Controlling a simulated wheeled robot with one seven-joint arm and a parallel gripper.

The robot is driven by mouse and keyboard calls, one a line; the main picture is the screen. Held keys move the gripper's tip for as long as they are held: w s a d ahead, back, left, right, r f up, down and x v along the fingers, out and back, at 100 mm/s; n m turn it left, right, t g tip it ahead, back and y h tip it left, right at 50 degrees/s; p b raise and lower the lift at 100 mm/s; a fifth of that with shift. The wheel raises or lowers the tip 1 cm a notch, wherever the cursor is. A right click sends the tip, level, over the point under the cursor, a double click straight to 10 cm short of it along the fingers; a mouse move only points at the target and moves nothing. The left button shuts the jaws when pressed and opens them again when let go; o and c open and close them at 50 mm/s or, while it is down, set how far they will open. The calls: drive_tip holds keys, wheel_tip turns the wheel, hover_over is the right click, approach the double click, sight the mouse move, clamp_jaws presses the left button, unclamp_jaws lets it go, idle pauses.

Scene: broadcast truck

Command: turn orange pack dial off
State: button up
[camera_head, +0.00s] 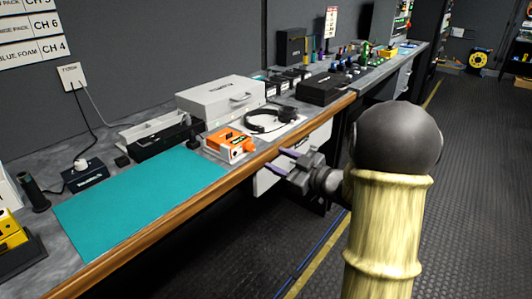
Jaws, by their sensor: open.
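The orange pack (227,144) lies near the wooden front edge of the counter, right of the teal mat. A small orange dial (248,146) shows on its right end; its setting is too small to read. My gripper (279,160) is just right of and in front of the pack, beyond the counter's front edge. Its two purple-tinted fingers are apart and point left toward the counter. Nothing is between them, and they look clear of the pack, though the exact gap cannot be told.
A headset (270,120) lies just behind and right of the pack. A grey case (222,100) stands behind it. The teal mat (140,198) to the left is bare. A black case (323,89) sits farther right. The wooden counter edge (210,187) runs along the front. The floor aisle is open.

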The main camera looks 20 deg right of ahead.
drive_tip(key=v, duration=0.9)
drive_tip(key=shift+p, duration=0.4)
wheel_tip(320, 180, down, 7)
drive_tip(key=w+a+m+g+h, duration=0.2)
drive_tip(key=m+g+h, duration=0.1)
drive_tip(key=m+h, duration=0.55)
drive_tip(key=s+a+f+m+g+h, duration=0.1)
drive_tip(key=s+a+f+g, duration=0.2)
drive_tip(key=s, duration=0.5)
drive_tip(key=s+a+f+m+g+h, duration=0.1)
drive_tip(key=s+a+f+g, duration=0.2)
drive_tip(key=s+a+g, duration=0.3)
drive_tip(key=s, duration=0.3)
drive_tip(key=shift+f, duration=0.35)
